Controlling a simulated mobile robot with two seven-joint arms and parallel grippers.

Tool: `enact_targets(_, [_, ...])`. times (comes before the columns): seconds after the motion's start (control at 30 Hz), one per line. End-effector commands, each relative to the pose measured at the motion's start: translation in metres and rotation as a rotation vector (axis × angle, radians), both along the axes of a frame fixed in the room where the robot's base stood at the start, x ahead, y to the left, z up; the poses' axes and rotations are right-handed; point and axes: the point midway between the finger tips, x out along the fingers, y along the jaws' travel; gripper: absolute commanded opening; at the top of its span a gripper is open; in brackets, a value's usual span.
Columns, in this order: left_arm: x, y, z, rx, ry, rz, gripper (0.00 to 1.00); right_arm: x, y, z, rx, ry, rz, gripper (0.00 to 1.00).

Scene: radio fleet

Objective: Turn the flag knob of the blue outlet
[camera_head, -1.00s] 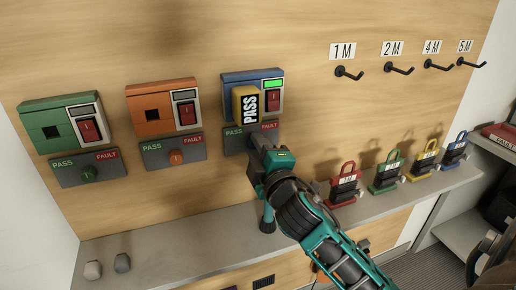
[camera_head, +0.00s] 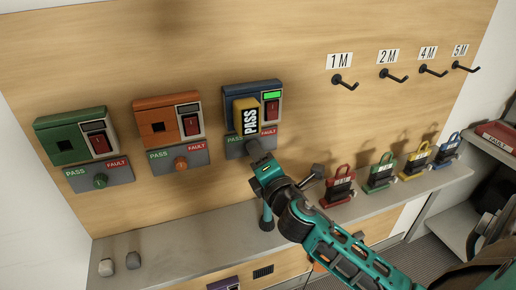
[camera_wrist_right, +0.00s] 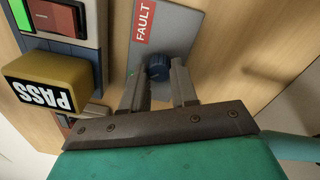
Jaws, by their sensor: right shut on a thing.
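The blue outlet (camera_head: 237,92) is the rightmost of three wall outlets, with a lit green window, a red switch and a yellow PASS block (camera_head: 246,117) plugged in. Its grey PASS/FAULT plate (camera_head: 236,150) is below, partly hidden by my right gripper (camera_head: 256,150). In the right wrist view, the dark blue flag knob (camera_wrist_right: 158,67) sits on that plate near the FAULT label, between the fingertips of my right gripper (camera_wrist_right: 158,80), which is shut on it. The knob is hidden by the gripper in the head view. My left gripper is out of view.
Orange (camera_head: 166,120) and green (camera_head: 71,136) outlets hang to the left, each with its own knob plate. Several padlock-shaped blocks stand on the grey ledge (camera_head: 200,228) at right, below labelled hooks.

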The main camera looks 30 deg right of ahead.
Motion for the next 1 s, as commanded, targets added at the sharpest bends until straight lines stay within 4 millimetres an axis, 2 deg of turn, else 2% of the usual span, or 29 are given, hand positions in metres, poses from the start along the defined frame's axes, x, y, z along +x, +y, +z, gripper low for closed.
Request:
enact_targets(0.3, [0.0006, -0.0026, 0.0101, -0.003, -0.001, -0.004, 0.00, -0.0001, 0.0001, 0.0002, -0.098, 0.025, 0.000, 0.00])
enact_targets(0.77, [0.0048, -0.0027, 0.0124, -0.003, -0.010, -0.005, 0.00, -0.0001, 0.0000, -0.0004, -0.112, 0.027, 0.000, 0.00])
enact_targets(0.8, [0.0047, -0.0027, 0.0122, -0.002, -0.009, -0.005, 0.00, -0.0001, 0.0000, -0.0004, -0.112, 0.027, 0.000, 0.30])
enact_targets(1.0, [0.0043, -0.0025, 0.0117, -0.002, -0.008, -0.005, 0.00, 0.0000, 0.0000, -0.0003, -0.111, 0.027, 0.000, 0.49])
